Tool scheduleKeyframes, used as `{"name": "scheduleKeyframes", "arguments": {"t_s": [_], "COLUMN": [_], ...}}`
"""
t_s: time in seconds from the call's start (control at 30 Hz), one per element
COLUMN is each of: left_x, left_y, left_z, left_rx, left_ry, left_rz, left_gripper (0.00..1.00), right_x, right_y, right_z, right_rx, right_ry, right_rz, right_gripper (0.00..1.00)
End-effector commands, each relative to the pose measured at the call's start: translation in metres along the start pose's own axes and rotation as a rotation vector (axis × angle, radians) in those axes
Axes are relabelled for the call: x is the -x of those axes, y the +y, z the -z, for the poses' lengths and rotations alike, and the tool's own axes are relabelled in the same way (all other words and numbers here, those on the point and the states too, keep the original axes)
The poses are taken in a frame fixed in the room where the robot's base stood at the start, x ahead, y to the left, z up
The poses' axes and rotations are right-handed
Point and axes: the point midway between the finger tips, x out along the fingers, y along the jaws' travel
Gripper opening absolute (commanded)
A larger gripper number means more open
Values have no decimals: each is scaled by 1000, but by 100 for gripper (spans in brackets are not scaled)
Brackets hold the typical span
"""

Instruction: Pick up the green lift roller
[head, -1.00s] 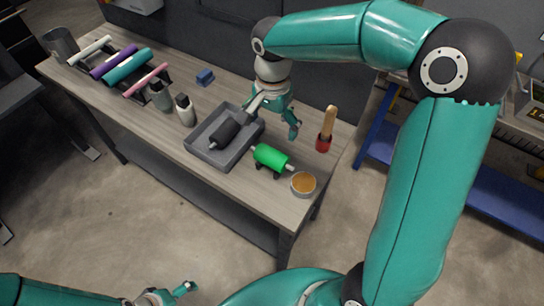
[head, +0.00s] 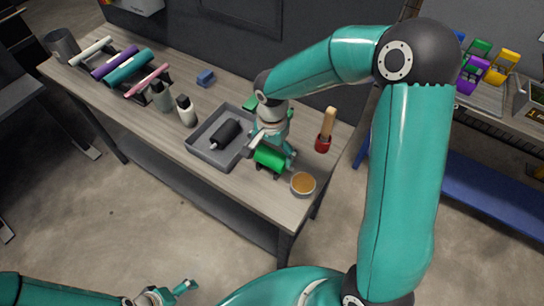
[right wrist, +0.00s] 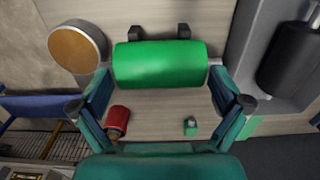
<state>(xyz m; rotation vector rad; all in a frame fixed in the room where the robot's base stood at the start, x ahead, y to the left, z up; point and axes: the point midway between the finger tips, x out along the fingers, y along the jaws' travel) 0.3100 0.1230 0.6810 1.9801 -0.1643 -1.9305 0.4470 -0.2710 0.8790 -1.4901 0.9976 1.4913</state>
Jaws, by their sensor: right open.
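The green lift roller (head: 268,158) rests on a small dark stand on the bench. It also shows in the right wrist view (right wrist: 160,64). My right gripper (head: 268,150) is open above the roller. In the right wrist view its two fingers (right wrist: 160,95) spread to the left and right, by the roller's ends. I cannot tell whether they touch it. My left gripper (head: 170,295) is low at the bottom edge of the head view, away from the bench, and its jaw state is unclear.
A grey tray (head: 197,149) holding a black roller (head: 225,134) is left of the green roller. A round tin (head: 303,184) and a red brush with a wooden handle (head: 324,140) stand close on the right. Bottles and a rack of coloured rollers (head: 128,66) are further left.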

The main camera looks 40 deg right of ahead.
Motion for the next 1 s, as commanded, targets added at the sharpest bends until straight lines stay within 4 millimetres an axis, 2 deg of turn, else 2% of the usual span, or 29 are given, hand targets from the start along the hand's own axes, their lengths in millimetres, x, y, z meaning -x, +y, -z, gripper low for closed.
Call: {"name": "scheduleKeyframes", "arguments": {"t_s": [0.07, 0.3, 0.4, 0.77, 1.0], "left_x": [0, 0, 0, 0, -2], "left_y": [0, 0, 0, 0, -1], "left_z": [0, 0, 0, 0, 0], "left_rx": [0, 0, 0, 0, 0], "left_ry": [0, 0, 0, 0, 0], "left_rz": [0, 0, 0, 0, 0], "left_gripper": [100, 100, 100, 100, 100], "right_x": [0, 0, 1, 5, 27], "right_y": [0, 0, 0, -1, -2], "right_z": [0, 0, 0, 0, 0], "right_rx": [0, 0, 0, 1, 1], "right_ry": [0, 0, 0, 1, 3], "right_rz": [0, 0, 1, 1, 5], "right_gripper": [100, 60, 47, 47, 47]}}
